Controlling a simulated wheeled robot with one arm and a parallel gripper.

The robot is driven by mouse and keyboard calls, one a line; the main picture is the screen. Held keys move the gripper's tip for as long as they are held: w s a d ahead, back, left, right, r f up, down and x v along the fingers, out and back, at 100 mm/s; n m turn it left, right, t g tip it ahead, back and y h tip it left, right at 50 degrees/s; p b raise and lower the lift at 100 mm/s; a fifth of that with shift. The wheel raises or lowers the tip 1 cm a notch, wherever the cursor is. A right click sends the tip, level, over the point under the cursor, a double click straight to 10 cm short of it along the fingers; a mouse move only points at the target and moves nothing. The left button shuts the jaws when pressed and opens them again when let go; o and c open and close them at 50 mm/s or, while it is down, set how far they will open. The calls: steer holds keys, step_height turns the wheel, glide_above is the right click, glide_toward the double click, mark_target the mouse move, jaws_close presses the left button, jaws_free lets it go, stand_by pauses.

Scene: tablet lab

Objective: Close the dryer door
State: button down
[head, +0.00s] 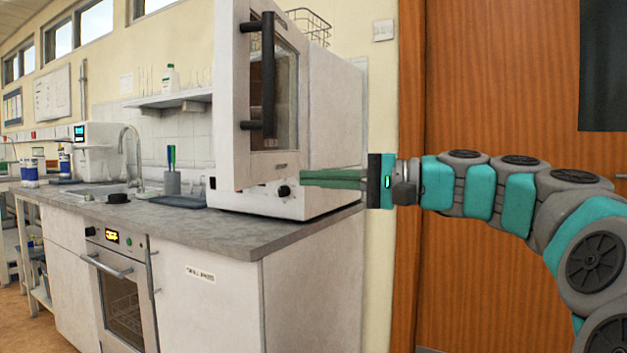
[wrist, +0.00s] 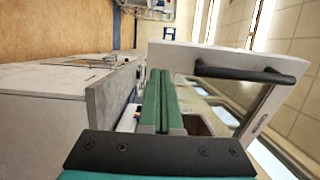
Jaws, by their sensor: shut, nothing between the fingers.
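The dryer (head: 335,125) is a white box on the counter's right end; its lower front panel with a dark knob shows below the door. The dryer door (head: 232,95) has a window and a long black handle (head: 268,75). It stands ajar, jutting out from the body. In the wrist view the door (wrist: 185,58) and its handle (wrist: 240,72) are to the right of the fingers. My gripper (head: 304,179) is shut and empty, its green fingers pointing left, just below door height near the lower front panel. The fingers also show in the wrist view (wrist: 158,75). I cannot tell whether they touch anything.
The grey counter (head: 190,230) runs left to a sink and tap (head: 130,150). A small oven (head: 122,295) is built in below. A blue tray (head: 178,201) and a cup with brushes (head: 172,182) stand left of the dryer. A brown wooden door (head: 500,90) is behind my arm.

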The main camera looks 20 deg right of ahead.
mark_target(238, 177)
steer(key=p+x, duration=0.1)
steer(key=x, duration=1)
steer(key=shift+a, duration=0.1)
